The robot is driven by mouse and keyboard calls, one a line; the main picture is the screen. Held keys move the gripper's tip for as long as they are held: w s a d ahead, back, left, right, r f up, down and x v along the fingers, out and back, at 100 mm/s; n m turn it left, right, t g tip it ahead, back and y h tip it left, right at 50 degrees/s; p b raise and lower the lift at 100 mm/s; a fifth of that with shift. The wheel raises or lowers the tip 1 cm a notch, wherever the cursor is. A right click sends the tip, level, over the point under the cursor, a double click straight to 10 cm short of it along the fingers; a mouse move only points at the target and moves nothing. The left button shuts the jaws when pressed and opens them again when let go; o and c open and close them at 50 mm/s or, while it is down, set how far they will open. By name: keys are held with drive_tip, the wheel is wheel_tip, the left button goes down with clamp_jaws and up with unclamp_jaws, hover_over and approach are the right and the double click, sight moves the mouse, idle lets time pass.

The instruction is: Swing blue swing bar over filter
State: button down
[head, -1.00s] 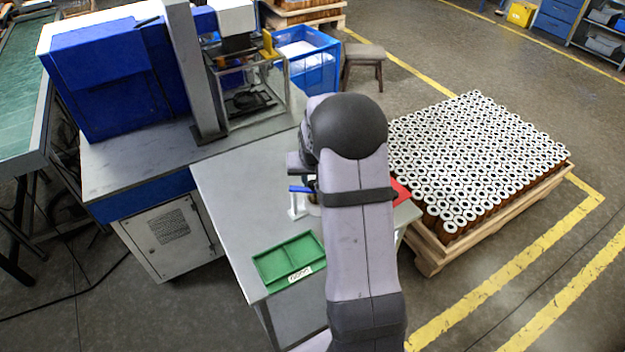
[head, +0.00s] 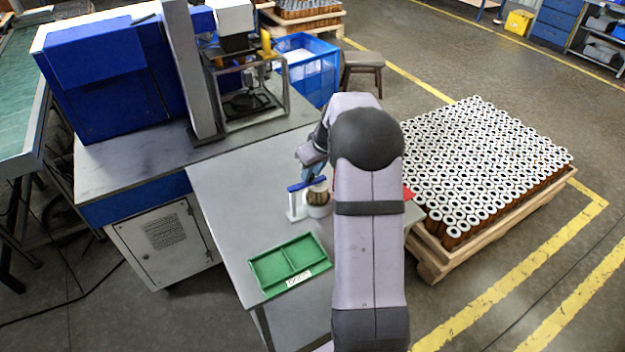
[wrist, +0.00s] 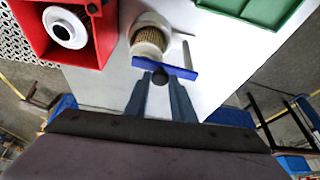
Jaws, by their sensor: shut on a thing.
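The blue swing bar (head: 305,185) stands on a slim white post (head: 292,207) on the grey table; it also shows in the wrist view (wrist: 178,70). The tan pleated filter (head: 317,196) sits upright in a round white holder (head: 318,211), just right of the post. In the wrist view the bar crosses the near edge of the filter (wrist: 150,40); whether it lies fully over the top is unclear. My gripper (wrist: 160,82) is shut at the bar, with a dark round knob between its fingers. In the head view its fingertips are small and partly hidden behind the bar.
A green divided tray (head: 290,265) lies at the table's front. A red box (wrist: 103,50) with a white ringed part is beside the filter holder. A pallet of cartridges (head: 490,170) stands to the right, and a machine (head: 110,75) at the back left.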

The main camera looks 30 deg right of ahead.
drive_tip(key=shift+w+n, duration=0.15)
drive_tip(key=shift+n, duration=0.15)
drive_tip(key=c, duration=1.5)
unclamp_jaws()
drive_tip(key=shift+d+r+b, duration=0.1)
drive_tip(key=shift+b, duration=0.2)
drive_tip(key=shift+b+v, duration=1.15)
drive_tip(key=shift+v, duration=2.4)
